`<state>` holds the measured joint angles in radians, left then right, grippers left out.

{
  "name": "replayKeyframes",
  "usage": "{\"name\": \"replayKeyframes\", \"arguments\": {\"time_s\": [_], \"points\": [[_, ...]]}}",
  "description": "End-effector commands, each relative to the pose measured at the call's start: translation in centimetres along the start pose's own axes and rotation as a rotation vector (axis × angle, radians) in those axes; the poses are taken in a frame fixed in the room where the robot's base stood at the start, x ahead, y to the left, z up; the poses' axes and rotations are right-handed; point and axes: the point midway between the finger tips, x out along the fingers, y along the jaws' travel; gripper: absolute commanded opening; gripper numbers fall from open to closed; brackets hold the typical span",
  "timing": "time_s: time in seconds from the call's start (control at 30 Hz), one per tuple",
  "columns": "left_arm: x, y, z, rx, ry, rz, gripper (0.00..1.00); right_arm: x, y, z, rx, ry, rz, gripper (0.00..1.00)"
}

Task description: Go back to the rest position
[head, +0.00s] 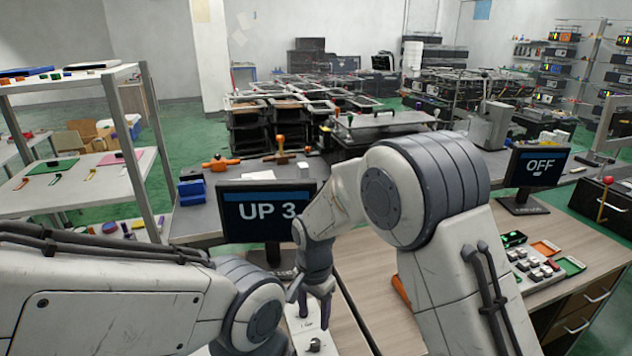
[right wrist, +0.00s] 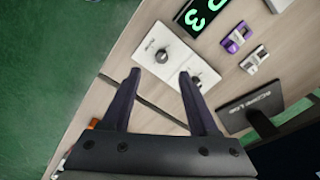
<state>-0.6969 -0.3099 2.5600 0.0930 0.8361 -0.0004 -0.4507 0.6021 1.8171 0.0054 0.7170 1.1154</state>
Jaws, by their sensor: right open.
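My right gripper (head: 314,300) points down over the desk in the head view, below the middle of the picture. In the right wrist view its two dark fingers (right wrist: 160,74) are spread apart with nothing between them. A white fixture plate (right wrist: 205,73) with a dark knob (right wrist: 162,56) lies just beyond the fingertips. The knob also shows at the bottom of the head view (head: 314,345), below the gripper. My left arm comes in from the left in the head view; its gripper is not visible.
A screen reading "UP 3" (head: 230,212) stands behind my right gripper, and a screen reading "OFF" (head: 540,166) stands at the right. A button panel (head: 535,268) lies on the right of the desk. A white shelf (head: 85,205) stands at the left.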

Motion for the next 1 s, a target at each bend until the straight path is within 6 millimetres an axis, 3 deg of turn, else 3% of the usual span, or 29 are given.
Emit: {"name": "replayKeyframes", "arguments": {"time_s": [0.2,0.4,0.53,0.7,1.0], "points": [[0.0,0.0,0.0,0.000,0.000,0.000,0.50,-7.0,5.0,6.5,-0.429,-0.003,-0.033,0.60],[0.0,0.0,0.0,0.000,0.000,0.000,0.50,-10.8,12.4,12.5,-0.890,-0.006,-0.062,0.60],[0.0,0.0,0.0,0.000,0.000,0.000,0.50,-11.5,16.5,14.9,-1.119,-0.006,-0.079,0.60],[0.0,0.0,0.0,0.000,0.000,0.000,0.50,-11.5,19.4,16.3,-1.279,-0.005,-0.089,0.60],[0.0,0.0,0.0,0.000,0.000,0.000,0.50,-11.5,19.8,16.5,-1.308,-0.006,-0.090,0.60]]}}
